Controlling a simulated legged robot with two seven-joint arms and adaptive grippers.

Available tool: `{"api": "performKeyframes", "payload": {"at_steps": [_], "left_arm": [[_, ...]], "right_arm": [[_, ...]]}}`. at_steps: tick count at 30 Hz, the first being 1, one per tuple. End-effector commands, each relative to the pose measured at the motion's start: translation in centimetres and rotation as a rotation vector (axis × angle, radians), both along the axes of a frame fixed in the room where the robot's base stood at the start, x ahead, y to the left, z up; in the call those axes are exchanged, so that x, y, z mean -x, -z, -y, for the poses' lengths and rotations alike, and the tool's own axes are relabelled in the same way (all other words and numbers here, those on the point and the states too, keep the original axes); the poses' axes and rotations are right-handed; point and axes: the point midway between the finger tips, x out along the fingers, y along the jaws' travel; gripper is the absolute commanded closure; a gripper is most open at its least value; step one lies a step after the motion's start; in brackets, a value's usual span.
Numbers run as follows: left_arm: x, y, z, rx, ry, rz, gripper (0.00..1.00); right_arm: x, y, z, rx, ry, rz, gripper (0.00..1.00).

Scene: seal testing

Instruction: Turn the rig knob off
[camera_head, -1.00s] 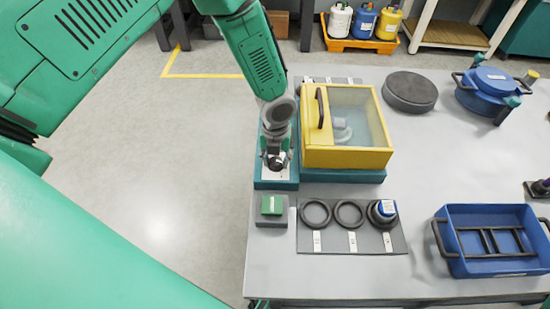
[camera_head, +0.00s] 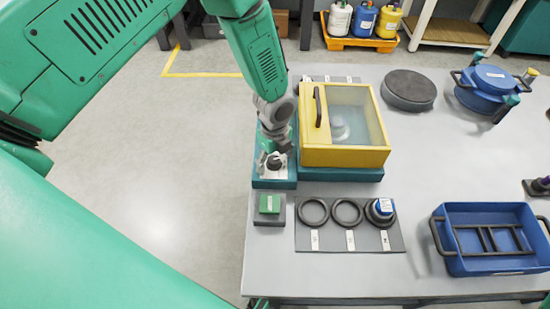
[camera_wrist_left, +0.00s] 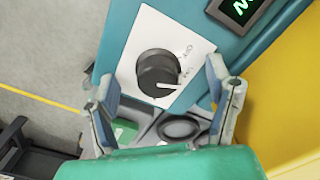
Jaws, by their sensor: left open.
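The rig knob (camera_wrist_left: 157,72) is dark, round and ridged, with a white pointer line, on a white plate (camera_wrist_left: 145,35). In the left wrist view the pointer aims at the lower right, near small label text too blurred to read surely. The knob also shows in the head view (camera_head: 273,163) on the teal base (camera_head: 274,184), left of the yellow-framed chamber (camera_head: 345,155). My left gripper (camera_wrist_left: 160,92) is open, its fingers apart on either side of the knob in the wrist view, with no visible contact. In the head view the left gripper (camera_head: 277,147) is just above and behind the knob.
A green block (camera_head: 269,204) on a grey pad sits in front of the knob. Black rings (camera_head: 314,212) lie on a grey mat to its right. A blue tray (camera_head: 490,265) stands at the front right. A small display (camera_wrist_left: 240,8) shows green characters near the knob plate.

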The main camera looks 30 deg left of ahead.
Motion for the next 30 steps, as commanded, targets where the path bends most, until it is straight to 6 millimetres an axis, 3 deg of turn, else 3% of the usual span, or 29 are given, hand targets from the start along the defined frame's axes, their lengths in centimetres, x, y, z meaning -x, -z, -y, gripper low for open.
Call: {"api": "performKeyframes", "payload": {"at_steps": [5,15,18,27,30], "left_arm": [[0.0,-0.1,-0.1,0.001,0.053,0.001,0.27],[-0.1,-0.2,-0.1,0.004,0.832,0.003,0.27],[-0.1,-0.2,-0.1,0.003,0.986,0.001,0.27],[-0.1,-0.1,-0.1,0.002,1.061,0.002,0.27],[-0.1,-0.1,-0.1,0.002,1.060,0.002,0.62]], "right_arm": [[0.0,-0.1,0.0,0.000,0.000,0.000,0.60],[0.0,-1.5,0.0,0.000,0.000,0.000,0.60],[0.0,-1.7,0.0,0.000,0.000,0.000,0.60],[0.0,-1.6,0.0,0.000,0.000,0.000,0.60],[0.0,-1.6,0.0,0.000,0.000,0.000,0.60]]}}
